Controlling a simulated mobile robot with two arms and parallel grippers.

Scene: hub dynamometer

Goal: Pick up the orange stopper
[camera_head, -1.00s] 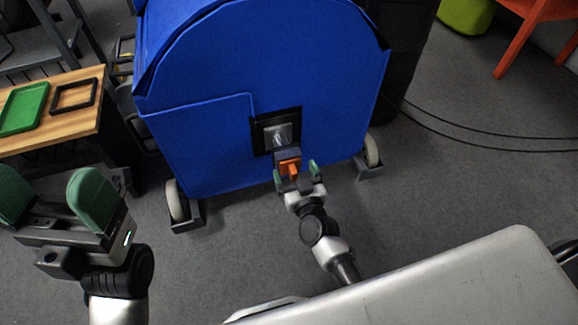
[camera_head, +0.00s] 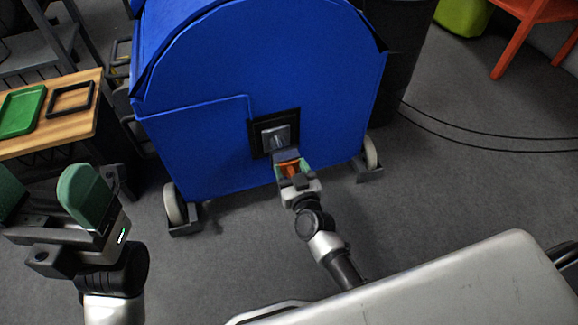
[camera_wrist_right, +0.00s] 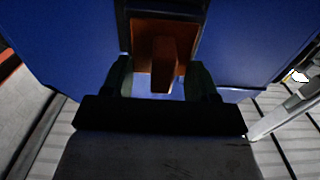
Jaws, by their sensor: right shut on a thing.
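The orange stopper (camera_head: 289,167) sits at the lower front of a dark block (camera_head: 286,155) below the metal hub (camera_head: 276,137) in the blue machine's face. In the right wrist view the stopper (camera_wrist_right: 163,62) shows as an orange-brown block with a raised middle rib, between the two green fingers. My right gripper (camera_head: 292,170) is shut on the stopper, which is still at the dark block. The fingers partly hide its sides. My left gripper (camera_head: 46,190) is open and empty at the lower left, well away from the machine.
The blue machine (camera_head: 215,75) stands on wheels in dark chocks (camera_head: 185,228). A wooden table (camera_head: 60,125) at left holds a green tray (camera_head: 21,110) and a black frame (camera_head: 71,99). Black cables (camera_head: 480,140) cross the open floor at right.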

